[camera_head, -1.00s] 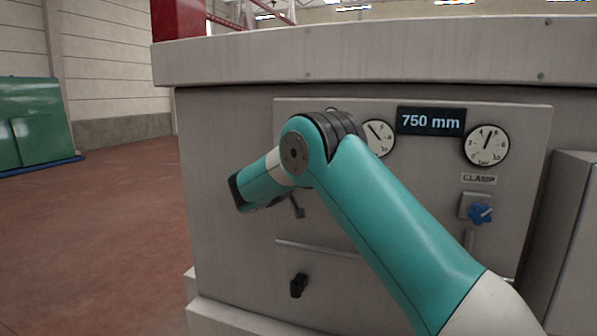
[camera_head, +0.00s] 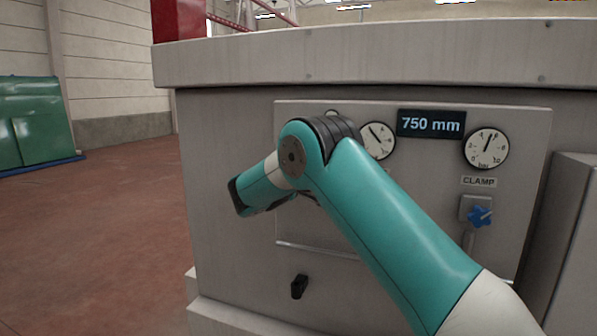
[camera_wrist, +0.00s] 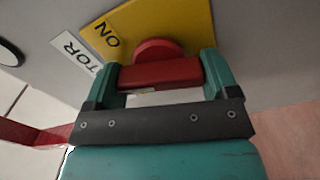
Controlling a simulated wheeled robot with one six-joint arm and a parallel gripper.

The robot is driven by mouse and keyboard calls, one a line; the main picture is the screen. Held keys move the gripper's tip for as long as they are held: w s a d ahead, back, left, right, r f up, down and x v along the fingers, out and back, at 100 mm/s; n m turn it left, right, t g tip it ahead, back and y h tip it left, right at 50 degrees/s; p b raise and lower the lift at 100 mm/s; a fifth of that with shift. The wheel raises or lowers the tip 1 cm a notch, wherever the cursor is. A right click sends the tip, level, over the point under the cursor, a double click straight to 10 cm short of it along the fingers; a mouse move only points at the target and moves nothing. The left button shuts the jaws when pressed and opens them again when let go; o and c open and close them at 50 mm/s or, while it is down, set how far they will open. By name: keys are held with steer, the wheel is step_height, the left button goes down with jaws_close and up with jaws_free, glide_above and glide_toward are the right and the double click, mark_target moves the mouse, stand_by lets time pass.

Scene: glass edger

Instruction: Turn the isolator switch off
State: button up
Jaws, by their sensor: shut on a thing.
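The isolator switch has a red handle (camera_wrist: 160,74) with a rounded red hub behind it, on a yellow plate (camera_wrist: 188,22) marked "ON". A white label (camera_wrist: 75,50) ending in "TOR" is beside the plate. My gripper (camera_wrist: 160,66) has its two teal fingers on either side of the red handle, shut on it. The handle lies straight across between the fingers. In the head view my teal arm reaches left across the machine front; the gripper and the switch are not visible there.
The grey machine front carries gauges (camera_head: 487,148), a "750 mm" display (camera_head: 431,123) and a blue clamp knob (camera_head: 481,216). A small black part (camera_head: 299,286) sits low on the front. Open red floor (camera_head: 100,240) lies to the left.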

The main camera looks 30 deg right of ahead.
steer(key=shift+a+n+p, duration=0.1)
steer(key=shift+n+p, duration=0.3)
steer(key=shift+n, duration=0.9)
steer(key=shift+f, duration=0.1)
steer(key=o, duration=0.8)
steer(key=b+v, duration=0.7)
steer(key=v, duration=1)
steer(key=shift+a+b, duration=0.25)
steer(key=shift+b, duration=0.05)
steer(key=shift+s+f, duration=0.1)
steer(key=shift+s, duration=0.05)
